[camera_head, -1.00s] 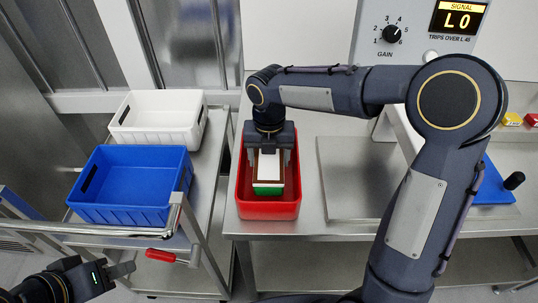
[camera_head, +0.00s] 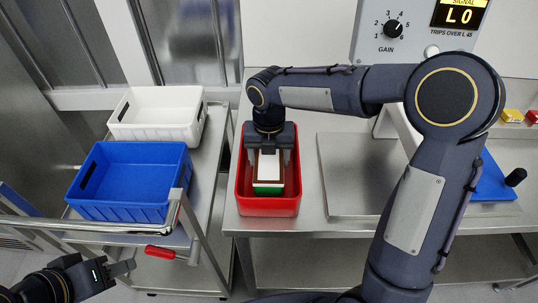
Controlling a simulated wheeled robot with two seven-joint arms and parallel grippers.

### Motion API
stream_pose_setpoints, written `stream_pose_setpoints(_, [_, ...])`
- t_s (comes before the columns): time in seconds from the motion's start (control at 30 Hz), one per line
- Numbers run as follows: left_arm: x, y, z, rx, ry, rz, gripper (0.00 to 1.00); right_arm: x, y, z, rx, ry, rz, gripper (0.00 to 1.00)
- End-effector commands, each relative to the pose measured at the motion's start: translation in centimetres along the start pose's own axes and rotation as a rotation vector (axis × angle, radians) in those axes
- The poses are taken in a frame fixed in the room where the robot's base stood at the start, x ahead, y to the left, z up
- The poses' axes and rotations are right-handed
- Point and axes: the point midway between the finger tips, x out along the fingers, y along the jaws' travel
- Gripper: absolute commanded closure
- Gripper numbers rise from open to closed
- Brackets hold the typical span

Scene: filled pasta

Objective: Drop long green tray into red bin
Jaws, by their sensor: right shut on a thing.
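The long green tray (camera_head: 268,190) has a green front edge, a brown rim and a white top surface. It is inside the outline of the red bin (camera_head: 268,207), which stands at the left end of the steel bench. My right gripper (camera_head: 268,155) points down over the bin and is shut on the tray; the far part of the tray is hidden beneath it. Whether the tray touches the bin floor I cannot tell. My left gripper (camera_head: 122,268) is at the lower left, away from the bin, with its fingers seen edge-on.
A blue bin (camera_head: 130,205) and a white bin (camera_head: 155,128) stand on a cart left of the bench. A steel plate (camera_head: 350,185) lies right of the red bin. Red and yellow blocks (camera_head: 512,116) sit far right.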

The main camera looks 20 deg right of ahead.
Motion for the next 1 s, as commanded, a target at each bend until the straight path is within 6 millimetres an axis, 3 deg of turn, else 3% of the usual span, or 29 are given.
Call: stream_pose_setpoints(1.0, [0.4, -0.2, 0.2, 0.000, 0.000, 0.000, 0.64, 1.2, 0.0, 0.0, 0.001, 0.000, 0.001, 0.64])
